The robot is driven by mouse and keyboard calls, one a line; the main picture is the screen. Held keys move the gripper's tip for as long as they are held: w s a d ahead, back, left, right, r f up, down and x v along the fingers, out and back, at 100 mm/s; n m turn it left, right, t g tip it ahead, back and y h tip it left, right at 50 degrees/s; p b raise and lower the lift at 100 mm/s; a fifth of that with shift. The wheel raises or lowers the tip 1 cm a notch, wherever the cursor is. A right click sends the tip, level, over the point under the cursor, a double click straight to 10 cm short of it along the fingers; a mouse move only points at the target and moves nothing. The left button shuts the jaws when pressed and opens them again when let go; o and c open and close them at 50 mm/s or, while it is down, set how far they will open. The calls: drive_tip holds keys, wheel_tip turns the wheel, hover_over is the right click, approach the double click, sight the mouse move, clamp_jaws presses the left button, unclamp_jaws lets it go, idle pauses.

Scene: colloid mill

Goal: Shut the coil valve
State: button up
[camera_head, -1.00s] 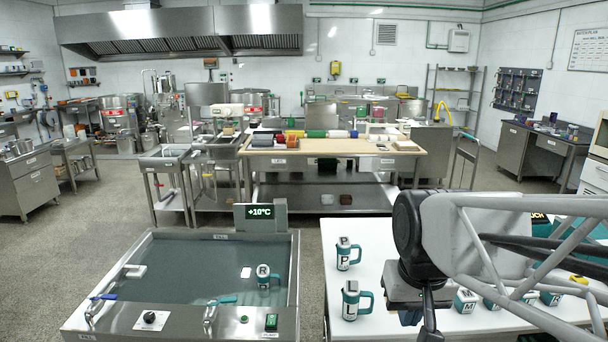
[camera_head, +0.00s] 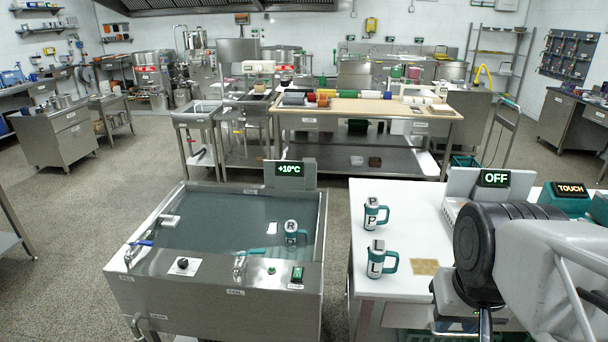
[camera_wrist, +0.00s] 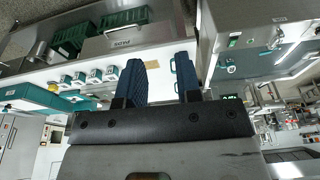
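The coil valve (camera_head: 240,264) is a metal tap with a teal lever on the front ledge of the steel water bath (camera_head: 215,300), above a small label that seems to read COIL. Its lever lies roughly sideways; whether it is open or shut I cannot tell. My gripper (camera_wrist: 162,82) shows in the wrist view with two blue-padded fingers apart and nothing between them. In the head view my arm is at the lower right over the white table, well right of the valve, and the gripper is mostly hidden or cut off.
A blue-levered tap (camera_head: 138,248), a black knob (camera_head: 183,263) and a green switch (camera_head: 297,274) share the bath ledge. A mug marked R (camera_head: 291,232) is in the bath. Mugs P (camera_head: 372,215) and L (camera_head: 377,260) stand on the white table (camera_head: 405,230). Floor left of the bath is clear.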

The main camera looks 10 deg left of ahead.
drive_tip(key=shift+o, duration=1.1)
drive_tip(key=shift+w+a, duration=0.15)
drive_tip(key=shift+w, duration=0.05)
drive_tip(key=shift+w+a, duration=0.2)
drive_tip(key=shift+w, duration=0.1)
drive_tip(key=w+a+f+m+g+y, duration=0.2)
drive_tip(key=w+a+f+m+y, duration=0.1)
drive_tip(key=w+a, duration=0.5)
drive_tip(key=w+a+f+m+g+y, duration=0.2)
drive_tip(key=w+a+f+g+y, duration=0.15)
drive_tip(key=w+a, duration=0.45)
drive_tip(key=w+a+f+m+g+y, duration=0.25)
drive_tip(key=w+a+f+y, duration=0.2)
drive_tip(key=w, duration=0.55)
drive_tip(key=m+t+y, duration=0.2)
drive_tip(key=m+y, duration=0.5)
drive_tip(key=m, duration=0.1)
approach(255, 250)
drive_tip(key=shift+s+a+f, duration=0.1)
drive_tip(key=shift+s+a, duration=0.05)
drive_tip(key=shift+a, duration=0.35)
drive_tip(key=shift+s+a, duration=0.2)
drive_tip(key=shift+a, duration=0.3)
drive_tip(key=shift+a, duration=0.15)
drive_tip(key=shift+s+a, duration=0.25)
drive_tip(key=shift+a, duration=1)
drive_tip(key=shift+s+a, duration=0.2)
drive_tip(key=shift+a, duration=1)
drive_tip(key=shift+s+a, duration=0.25)
drive_tip(key=shift+a, duration=1)
